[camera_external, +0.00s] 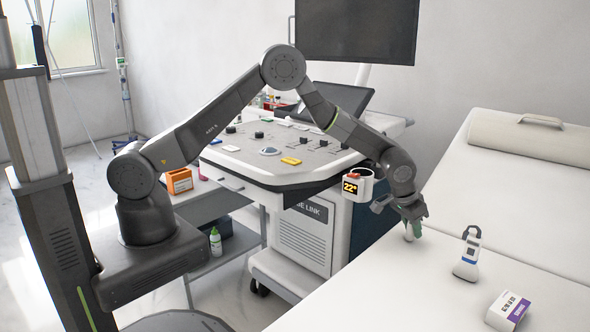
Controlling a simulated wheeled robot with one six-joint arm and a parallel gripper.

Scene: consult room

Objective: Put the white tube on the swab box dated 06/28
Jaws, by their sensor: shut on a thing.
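My gripper (411,222) is at the near left part of the white couch, pointing down. It is shut on a small white thing, seemingly the white tube (408,235), which shows only in part below the fingers. I cannot tell whether the tube touches the couch. A white box with a purple side (508,310) lies on the couch at the lower right, apart from my gripper. It looks like a swab box, but its print is too small to read a date.
An orange box (179,181) sits on a side table.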

